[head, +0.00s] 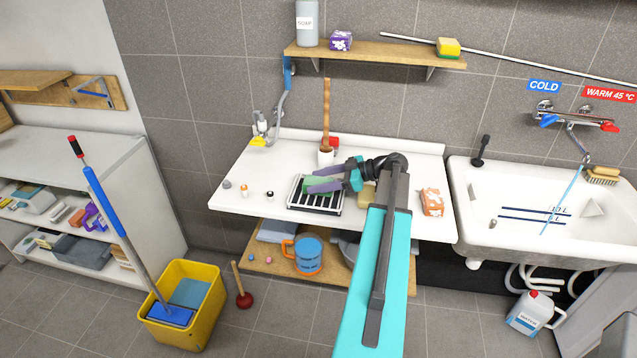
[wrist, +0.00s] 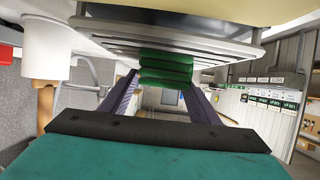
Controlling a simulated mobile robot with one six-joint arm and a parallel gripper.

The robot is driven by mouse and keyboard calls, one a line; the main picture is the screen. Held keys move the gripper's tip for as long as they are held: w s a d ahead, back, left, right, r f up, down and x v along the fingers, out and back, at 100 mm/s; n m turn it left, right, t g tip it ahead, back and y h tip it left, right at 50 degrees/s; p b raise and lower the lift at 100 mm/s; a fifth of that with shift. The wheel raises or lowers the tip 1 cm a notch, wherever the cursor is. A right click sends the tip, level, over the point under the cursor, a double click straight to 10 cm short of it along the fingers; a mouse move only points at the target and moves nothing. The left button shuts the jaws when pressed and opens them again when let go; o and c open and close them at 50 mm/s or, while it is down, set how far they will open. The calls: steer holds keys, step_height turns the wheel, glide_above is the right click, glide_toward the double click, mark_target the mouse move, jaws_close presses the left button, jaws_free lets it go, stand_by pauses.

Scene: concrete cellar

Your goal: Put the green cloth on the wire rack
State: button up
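The green cloth (head: 313,182) is a small folded bundle at the wire rack (head: 322,208), a dark-barred rack with a pale frame on the white worktop. My gripper (head: 318,180) reaches in from the right, low over the rack. Its two purple fingers lie along opposite sides of the cloth, with no clear gap. In the wrist view the cloth (wrist: 166,68) fills the space between the fingertips (wrist: 165,82), right against the rack's slats (wrist: 180,47). Whether its full weight rests on the rack cannot be told. My arm hides part of the worktop.
A white pot with a wooden handle (head: 326,120) stands behind the rack. Small jars (head: 244,190) are to its left and an orange patterned box (head: 432,202) to the right. A shelf (head: 375,53) is above; a sink (head: 545,222) is at right. The worktop's left part is mostly clear.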

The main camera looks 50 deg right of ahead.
steer(key=shift+o, duration=0.6)
steer(key=shift+r+p, duration=0.25)
steer(key=shift+p, duration=0.05)
steer(key=b+v, duration=0.4)
steer(key=v, duration=0.8)
steer(key=shift+b, duration=0.4)
steer(key=shift+w, duration=0.1)
